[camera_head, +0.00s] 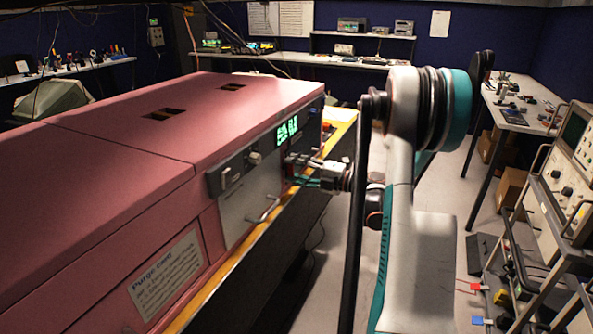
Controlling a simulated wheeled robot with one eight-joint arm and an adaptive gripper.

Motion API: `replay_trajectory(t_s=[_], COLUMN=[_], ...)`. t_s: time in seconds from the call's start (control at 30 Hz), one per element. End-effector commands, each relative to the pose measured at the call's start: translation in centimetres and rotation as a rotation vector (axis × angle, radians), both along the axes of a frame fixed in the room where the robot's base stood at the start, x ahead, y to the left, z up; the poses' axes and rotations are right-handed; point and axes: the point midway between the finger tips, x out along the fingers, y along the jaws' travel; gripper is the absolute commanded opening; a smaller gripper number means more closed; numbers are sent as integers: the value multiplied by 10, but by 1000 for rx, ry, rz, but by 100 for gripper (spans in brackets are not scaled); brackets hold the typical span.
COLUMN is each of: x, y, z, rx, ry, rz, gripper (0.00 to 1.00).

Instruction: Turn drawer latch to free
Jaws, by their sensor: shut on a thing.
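A pink cabinet (190,115) fills the left, with a grey front panel (238,203) facing right. The panel carries a lit green display (287,130), a switch block (225,179), a small knob (255,158) and a drawer handle (264,211). My gripper (292,168) is at the right part of the panel, below the display, with its fingers against the front. It is shut on a small part there, which looks to be the drawer latch. The fingers hide most of it, so its turn angle cannot be told.
My arm stands in the middle right of the view. A yellow-edged bench (232,266) runs under the cabinet front. An instrument cart (560,190) stands at the right, and a side bench (520,100) is behind it. Grey floor (325,265) is open between.

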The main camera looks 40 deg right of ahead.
Motion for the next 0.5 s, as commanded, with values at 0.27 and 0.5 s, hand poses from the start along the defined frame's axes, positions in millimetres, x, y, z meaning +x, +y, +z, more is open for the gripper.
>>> replay_trajectory(t_s=[0.27,0.5], x=[1,1], y=[-1,0], z=[1,1], rx=[3,2], ry=[-2,-1], rz=[-2,-1], gripper=[23,67])
